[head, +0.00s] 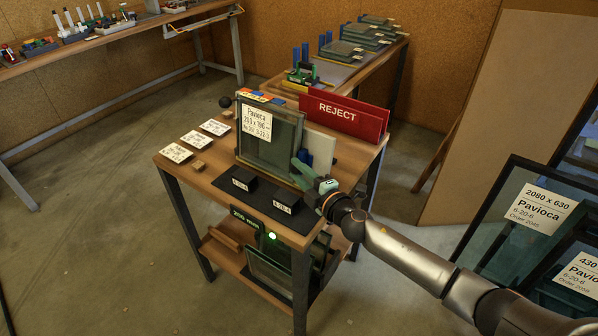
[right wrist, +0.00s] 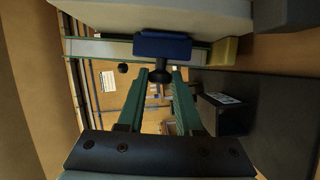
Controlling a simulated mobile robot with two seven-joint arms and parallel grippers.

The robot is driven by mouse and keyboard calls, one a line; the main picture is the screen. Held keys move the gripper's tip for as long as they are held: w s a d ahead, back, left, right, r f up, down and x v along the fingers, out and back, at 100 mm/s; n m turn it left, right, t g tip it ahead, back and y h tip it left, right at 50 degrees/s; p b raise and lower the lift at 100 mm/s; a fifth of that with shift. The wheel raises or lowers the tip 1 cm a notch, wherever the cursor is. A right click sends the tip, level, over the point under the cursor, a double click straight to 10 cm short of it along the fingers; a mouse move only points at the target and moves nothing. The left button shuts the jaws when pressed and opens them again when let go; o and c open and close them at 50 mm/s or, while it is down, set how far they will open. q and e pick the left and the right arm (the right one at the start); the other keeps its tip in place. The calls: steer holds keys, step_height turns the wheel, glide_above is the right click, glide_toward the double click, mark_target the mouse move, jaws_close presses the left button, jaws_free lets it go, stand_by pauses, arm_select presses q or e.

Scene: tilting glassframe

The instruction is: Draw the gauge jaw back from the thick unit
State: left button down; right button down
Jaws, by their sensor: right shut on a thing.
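The thick unit (head: 268,140), a framed glass pane with a white Pavioca label, stands upright on the small table. Its edge (right wrist: 98,48) shows as a pale strip with green borders in the right wrist view. The blue gauge jaw (right wrist: 162,46) lies at that edge; I cannot tell whether they touch. My right gripper (head: 303,171) is at the unit's right side. Its green fingers (right wrist: 160,82) are shut on the jaw's black knob (right wrist: 159,76). In the head view the fingers partly hide the blue piece. My left gripper is not in view.
Two dark labelled blocks (head: 285,201) stand on a black mat in front of the unit. A red REJECT holder (head: 342,114) is behind it. Paper cards (head: 176,152) lie at left. Large framed panes (head: 520,215) lean at right.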

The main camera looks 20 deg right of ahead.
steer(key=shift+d, duration=0.1)
stand_by(0.7)
steer(key=shift+s+d+f, duration=0.1)
steer(key=shift+s+d, duration=0.15)
steer(key=shift+s, duration=0.1)
steer(key=s+d, duration=0.1)
steer(key=s, duration=0.1)
steer(key=s+d, duration=0.2)
steer(key=shift+s+d, duration=0.25)
steer(key=shift+s, duration=0.05)
steer(key=shift+s+d, duration=0.25)
steer(key=shift+s, duration=0.05)
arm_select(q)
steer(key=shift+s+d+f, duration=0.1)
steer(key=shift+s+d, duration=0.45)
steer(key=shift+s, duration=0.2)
arm_select(e)
steer(key=c, duration=0.6)
jaws_free()
